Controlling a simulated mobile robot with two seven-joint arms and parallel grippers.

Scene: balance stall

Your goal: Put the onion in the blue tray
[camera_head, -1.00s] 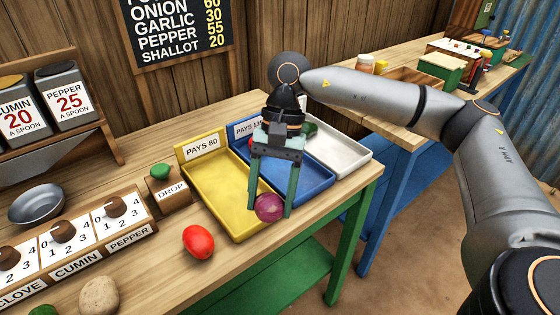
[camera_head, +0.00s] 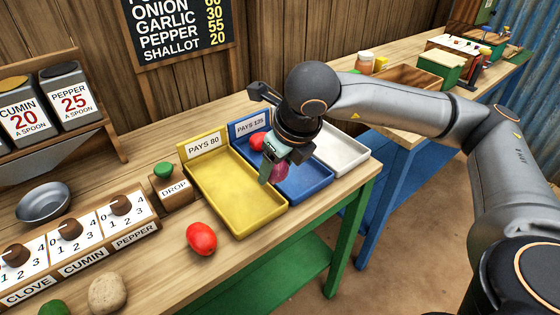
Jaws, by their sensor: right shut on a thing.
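The onion (camera_head: 281,173) is purple and partly hidden behind the fingers of my right gripper (camera_head: 274,171). My right gripper is shut on it, tilted, over the blue tray (camera_head: 312,184). I cannot tell whether the onion touches the tray floor. The blue tray carries a sign that reads PAYS 135 and stands between the yellow tray and the white tray. A red vegetable (camera_head: 257,141) lies at its back, beside my gripper. My left gripper is not in view.
The yellow tray (camera_head: 225,180) is empty where it shows. The white tray (camera_head: 345,156) is partly hidden by my right arm. A DROP block (camera_head: 175,190) stands left of the yellow tray.

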